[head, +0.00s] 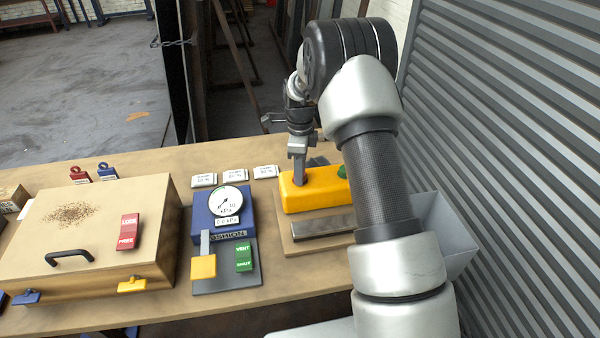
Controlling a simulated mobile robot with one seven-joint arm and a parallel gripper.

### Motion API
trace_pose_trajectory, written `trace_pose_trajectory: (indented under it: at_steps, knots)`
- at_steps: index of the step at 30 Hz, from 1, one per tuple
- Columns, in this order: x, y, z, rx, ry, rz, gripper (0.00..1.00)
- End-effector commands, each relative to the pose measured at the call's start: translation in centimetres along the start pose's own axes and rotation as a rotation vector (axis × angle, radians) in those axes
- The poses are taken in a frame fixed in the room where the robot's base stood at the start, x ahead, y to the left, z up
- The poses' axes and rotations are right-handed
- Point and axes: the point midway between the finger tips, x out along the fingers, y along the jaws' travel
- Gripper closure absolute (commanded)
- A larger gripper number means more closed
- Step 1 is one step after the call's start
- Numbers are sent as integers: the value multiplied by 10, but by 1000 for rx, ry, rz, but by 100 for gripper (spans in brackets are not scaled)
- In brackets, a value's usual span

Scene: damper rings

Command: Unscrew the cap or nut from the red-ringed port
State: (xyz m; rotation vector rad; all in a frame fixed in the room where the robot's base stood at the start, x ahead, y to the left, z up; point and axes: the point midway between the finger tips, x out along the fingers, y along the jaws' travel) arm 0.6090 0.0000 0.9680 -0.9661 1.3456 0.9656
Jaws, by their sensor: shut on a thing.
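A yellow block (318,203) lies on a tan board at the right of the bench. My gripper (299,180) points straight down at the left part of the block's top. Its fingers are shut on a cap or nut there, which the fingers hide almost wholly. No red ring shows on the block; the fingers and my arm cover parts of it. A green piece (342,171) shows on the block's right end, partly behind my arm.
A blue gauge unit (200,222) with a yellow lever plate and green vent switch stands left of the block. A wooden case (90,220) fills the bench's left. White label cards (235,175) lie behind. A grey bin (440,225) and a ribbed shutter (510,150) are at right.

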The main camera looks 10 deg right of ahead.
Motion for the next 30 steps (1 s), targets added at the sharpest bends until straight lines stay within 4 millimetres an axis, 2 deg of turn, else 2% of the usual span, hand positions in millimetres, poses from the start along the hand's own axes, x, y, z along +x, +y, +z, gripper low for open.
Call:
trace_pose_trajectory:
  at_steps: [3, 4, 30]
  knots:
    - [2, 0, -1, -228, 0, 0, 98]
    - [1, 0, 0, -237, 0, 0, 98]
    - [-30, 0, 0, -225, 0, 0, 98]
